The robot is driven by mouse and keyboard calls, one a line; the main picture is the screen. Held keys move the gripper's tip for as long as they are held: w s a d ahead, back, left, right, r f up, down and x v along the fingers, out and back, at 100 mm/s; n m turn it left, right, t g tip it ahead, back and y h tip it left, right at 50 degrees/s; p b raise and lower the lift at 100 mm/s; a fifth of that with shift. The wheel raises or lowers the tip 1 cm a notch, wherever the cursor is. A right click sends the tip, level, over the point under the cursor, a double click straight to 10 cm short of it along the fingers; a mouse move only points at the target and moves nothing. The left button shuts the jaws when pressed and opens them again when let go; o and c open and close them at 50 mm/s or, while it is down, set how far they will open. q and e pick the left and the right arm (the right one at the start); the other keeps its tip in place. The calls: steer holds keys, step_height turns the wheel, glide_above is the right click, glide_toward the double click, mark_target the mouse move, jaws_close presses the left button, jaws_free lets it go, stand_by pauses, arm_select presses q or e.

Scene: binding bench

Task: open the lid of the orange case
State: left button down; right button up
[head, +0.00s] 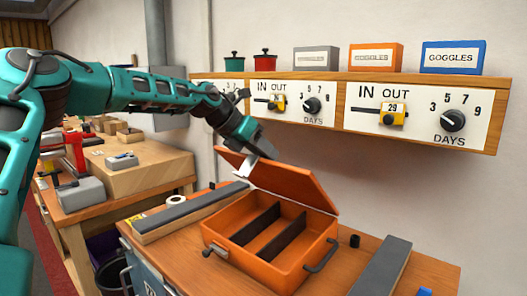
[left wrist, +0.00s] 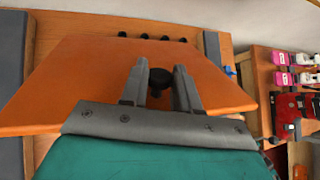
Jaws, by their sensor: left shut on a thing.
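The orange case (head: 262,268) stands on the wooden bench, its compartments and dark dividers in plain sight. Its lid (head: 285,180) is raised and tilted up along the far side. In the left wrist view the lid (left wrist: 90,85) fills the middle, with a black knob (left wrist: 157,82) on it. My left gripper (head: 262,153) is at the lid's upper edge. In the left wrist view its fingers (left wrist: 160,85) are either side of the knob, shut on it. In the head view the knob itself is hidden. My right gripper is not in view.
A long grey-topped block (head: 185,215) lies left of the case, and a dark grey bar (head: 383,268) lies to its right. A small black cylinder (head: 354,241) stands near the case. A shelf with dials (head: 420,118) and labelled boxes hangs on the wall behind.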

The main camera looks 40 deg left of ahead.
arm_select(q)
steer(key=shift+w+r, duration=0.1)
steer(key=shift+r, duration=0.15)
steer(key=c, duration=1.2)
jaws_free()
steer(key=o, duration=0.4)
steer(key=shift+f, duration=0.15)
steer(key=v, duration=1.3)
steer(key=shift+c, duration=0.3)
